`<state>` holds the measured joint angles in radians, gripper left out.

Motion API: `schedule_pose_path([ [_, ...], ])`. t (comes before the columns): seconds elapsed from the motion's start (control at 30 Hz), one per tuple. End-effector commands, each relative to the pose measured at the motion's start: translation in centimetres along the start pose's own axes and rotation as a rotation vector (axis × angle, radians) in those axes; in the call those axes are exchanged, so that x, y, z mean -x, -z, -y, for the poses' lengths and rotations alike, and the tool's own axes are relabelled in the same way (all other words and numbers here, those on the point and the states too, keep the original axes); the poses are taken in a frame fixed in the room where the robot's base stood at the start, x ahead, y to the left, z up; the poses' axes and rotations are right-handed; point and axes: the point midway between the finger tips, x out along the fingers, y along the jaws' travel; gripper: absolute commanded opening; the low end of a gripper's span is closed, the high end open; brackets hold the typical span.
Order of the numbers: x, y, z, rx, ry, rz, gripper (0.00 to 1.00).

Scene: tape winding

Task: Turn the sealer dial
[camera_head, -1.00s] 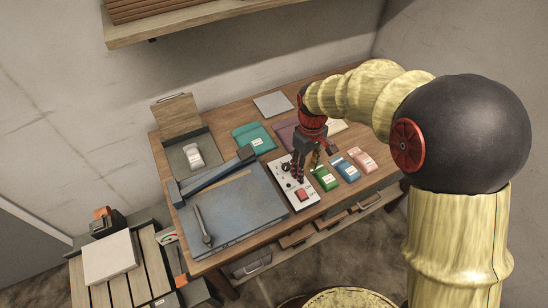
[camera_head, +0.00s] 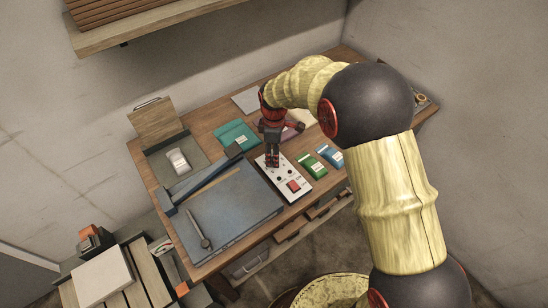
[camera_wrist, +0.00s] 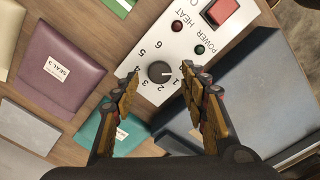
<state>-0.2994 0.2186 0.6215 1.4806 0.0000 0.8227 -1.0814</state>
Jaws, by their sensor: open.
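The sealer's control panel (camera_wrist: 185,45) is a white strip with a black dial (camera_wrist: 159,72) ringed by numbers, seen in the wrist view. The pale mark on the dial points roughly toward the 1. My gripper (camera_wrist: 161,80) is open, with one finger on each side of the dial; I cannot tell whether either touches it. In the head view my gripper (camera_head: 271,160) points down over the far end of the panel (camera_head: 300,196) and hides the dial.
The blue-grey sealer bed (camera_head: 230,205) with its long arm lies left of the panel. A red switch (camera_wrist: 221,12) and two small lamps sit along the panel. Green (camera_head: 312,165) and blue (camera_head: 331,155) packets lie right of it. A teal packet (camera_head: 236,134) lies behind.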

Motion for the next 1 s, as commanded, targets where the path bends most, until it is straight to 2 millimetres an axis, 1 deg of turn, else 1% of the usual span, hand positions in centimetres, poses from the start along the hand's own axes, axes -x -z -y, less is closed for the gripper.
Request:
schedule_pose_path([
  [0.03, -0.7, 0.0, 0.0, 0.0, 0.0, 0.0, 0.44],
  [0.2, -1.7, 0.0, 0.0, -0.001, -0.001, -0.001, 0.44],
  [0.5, -1.9, 0.0, -0.1, -0.001, -0.002, -0.001, 0.43],
  [1.0, -1.9, 0.0, 0.0, -0.001, -0.002, -0.001, 0.15],
])
